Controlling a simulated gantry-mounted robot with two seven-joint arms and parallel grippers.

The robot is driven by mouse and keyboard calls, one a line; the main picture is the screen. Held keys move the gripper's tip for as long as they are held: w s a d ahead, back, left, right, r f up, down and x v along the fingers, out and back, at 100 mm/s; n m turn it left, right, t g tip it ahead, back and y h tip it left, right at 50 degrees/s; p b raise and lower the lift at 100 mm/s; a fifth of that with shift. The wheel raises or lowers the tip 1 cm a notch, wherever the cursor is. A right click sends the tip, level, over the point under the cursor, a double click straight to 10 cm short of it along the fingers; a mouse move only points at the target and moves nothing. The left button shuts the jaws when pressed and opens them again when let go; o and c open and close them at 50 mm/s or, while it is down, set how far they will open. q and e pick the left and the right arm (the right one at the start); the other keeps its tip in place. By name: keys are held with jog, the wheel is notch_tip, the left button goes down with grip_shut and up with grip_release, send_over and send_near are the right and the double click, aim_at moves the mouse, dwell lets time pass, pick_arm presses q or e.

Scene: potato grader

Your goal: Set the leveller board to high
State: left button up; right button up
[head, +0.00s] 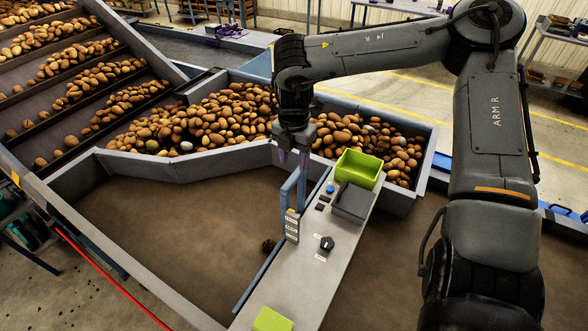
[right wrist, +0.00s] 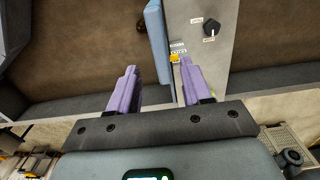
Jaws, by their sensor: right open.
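The leveller board (head: 288,192) is a blue upright piece with a bent top, at the left edge of the grey control panel. Beside its foot is a small label plate (head: 292,226) with several stacked labels and a yellow mark near its top; the wording is too small to read. My right gripper (head: 284,154) is just above the top of the board, fingers pointing down. In the right wrist view the open purple fingers (right wrist: 158,88) have the blue board (right wrist: 157,42) ahead of the gap between them; I cannot tell whether they touch it. My left gripper is not in view.
Potatoes (head: 220,115) heap behind the bare brown belt (head: 170,225). A dark lump (head: 268,246) lies near the board.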

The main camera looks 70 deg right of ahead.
notch_tip(320, 180, up, 6)
jog(key=shift+b, duration=0.4)
dwell(0.3)
